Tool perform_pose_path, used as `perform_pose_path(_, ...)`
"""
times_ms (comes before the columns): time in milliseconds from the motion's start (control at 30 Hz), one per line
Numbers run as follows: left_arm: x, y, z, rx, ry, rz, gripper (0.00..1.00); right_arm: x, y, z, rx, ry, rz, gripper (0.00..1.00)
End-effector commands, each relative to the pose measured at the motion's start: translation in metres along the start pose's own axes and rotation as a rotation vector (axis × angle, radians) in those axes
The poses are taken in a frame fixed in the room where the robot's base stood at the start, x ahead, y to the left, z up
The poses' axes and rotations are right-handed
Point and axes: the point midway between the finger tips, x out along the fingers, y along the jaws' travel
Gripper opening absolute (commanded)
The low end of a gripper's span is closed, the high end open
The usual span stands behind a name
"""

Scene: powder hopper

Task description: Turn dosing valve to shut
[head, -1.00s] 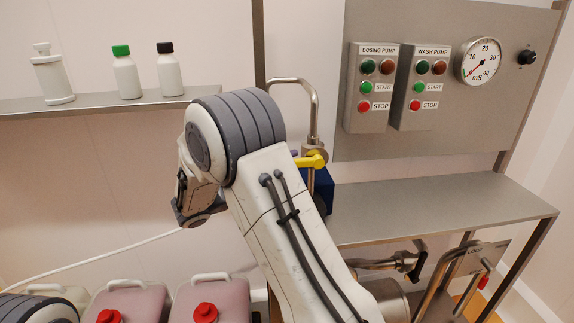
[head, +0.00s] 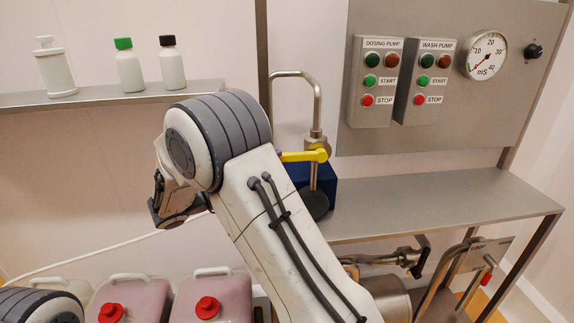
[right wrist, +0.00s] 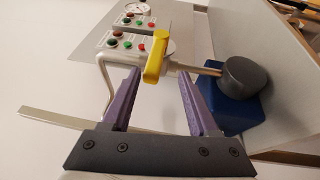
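The dosing valve's yellow handle (head: 303,156) sits on a vertical metal pipe above a blue block. It points left, crosswise to the pipe. In the right wrist view the handle (right wrist: 155,56) stands beyond and between the tips of my two purple fingers, across the pipe. My right gripper (right wrist: 160,78) is open, with a gap to each side of the handle; I see no contact. In the head view my right arm's links hide most of that gripper. My left gripper is out of view; only part of my left arm shows at bottom left.
The blue block (head: 320,190) with a dark round part stands on the steel shelf (head: 430,200). Dosing pump (head: 376,80) and wash pump (head: 425,80) boxes hang on the panel behind. Red-capped canisters (head: 215,290) stand below. Bottles (head: 129,68) stand on the left shelf.

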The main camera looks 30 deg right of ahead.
Motion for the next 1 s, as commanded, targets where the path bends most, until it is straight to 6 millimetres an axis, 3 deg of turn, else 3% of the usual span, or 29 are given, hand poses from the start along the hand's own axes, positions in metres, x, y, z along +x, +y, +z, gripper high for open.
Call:
perform_pose_path(100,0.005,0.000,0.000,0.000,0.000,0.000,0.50,-0.026,-0.003,-0.001,0.000,0.005,0.000,0.57)
perform_pose_path(300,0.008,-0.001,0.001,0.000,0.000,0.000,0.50,-0.050,-0.002,0.000,-0.001,0.002,-0.001,0.57)
perform_pose_path(1000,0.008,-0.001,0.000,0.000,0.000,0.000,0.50,-0.055,-0.001,0.000,-0.001,0.000,-0.001,0.57)
